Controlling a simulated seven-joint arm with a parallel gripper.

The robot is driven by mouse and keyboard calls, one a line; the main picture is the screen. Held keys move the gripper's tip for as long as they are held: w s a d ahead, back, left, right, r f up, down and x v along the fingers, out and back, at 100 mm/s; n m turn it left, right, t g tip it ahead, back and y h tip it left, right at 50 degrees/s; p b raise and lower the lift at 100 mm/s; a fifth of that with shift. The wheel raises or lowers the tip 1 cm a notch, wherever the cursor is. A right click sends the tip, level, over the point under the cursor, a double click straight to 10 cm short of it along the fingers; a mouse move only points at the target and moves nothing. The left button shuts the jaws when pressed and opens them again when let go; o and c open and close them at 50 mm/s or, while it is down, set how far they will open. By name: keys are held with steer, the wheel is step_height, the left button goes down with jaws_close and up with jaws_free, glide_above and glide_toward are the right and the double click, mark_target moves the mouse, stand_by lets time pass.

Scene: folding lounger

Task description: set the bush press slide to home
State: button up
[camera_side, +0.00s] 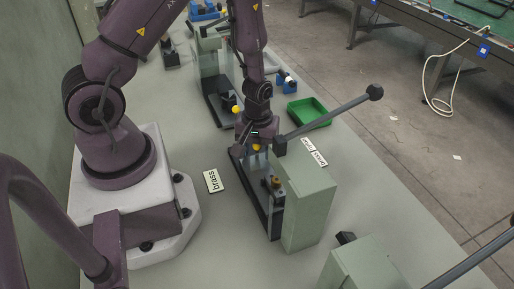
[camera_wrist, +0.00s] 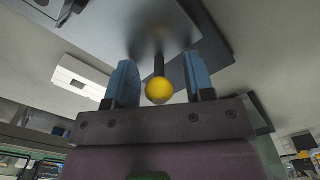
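The near press has a pale green housing (camera_side: 310,205), a long lever with a dark knob (camera_side: 375,92), and a dark slide rail (camera_side: 248,180) low on its left side. A small brass-coloured part (camera_side: 276,181) stands by the rail. A yellow ball knob (camera_side: 257,148) shows at the rail's far end, directly by my gripper (camera_side: 256,142). In the wrist view the yellow knob (camera_wrist: 159,90), on a dark stem, sits between the two blue fingers of my gripper (camera_wrist: 159,68). The fingers are apart, with visible gaps on both sides of the knob.
A "brass" label (camera_side: 213,181) lies on the bench left of the press. Two small labels (camera_side: 313,151) are by the housing top; I cannot read them. A similar press (camera_side: 212,75) with its own yellow knob stands behind, and a green tray (camera_side: 309,112) to its right.

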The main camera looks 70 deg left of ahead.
step_height(320, 180, up, 13)
stand_by(0.7)
steer(key=m, duration=1.5)
steer(key=f+m, duration=0.1)
steer(key=m, duration=0.6)
steer(key=shift+d+m, duration=0.1)
steer(key=shift+m, duration=0.2)
step_height(320, 180, down, 12)
steer(key=shift+r, duration=0.1)
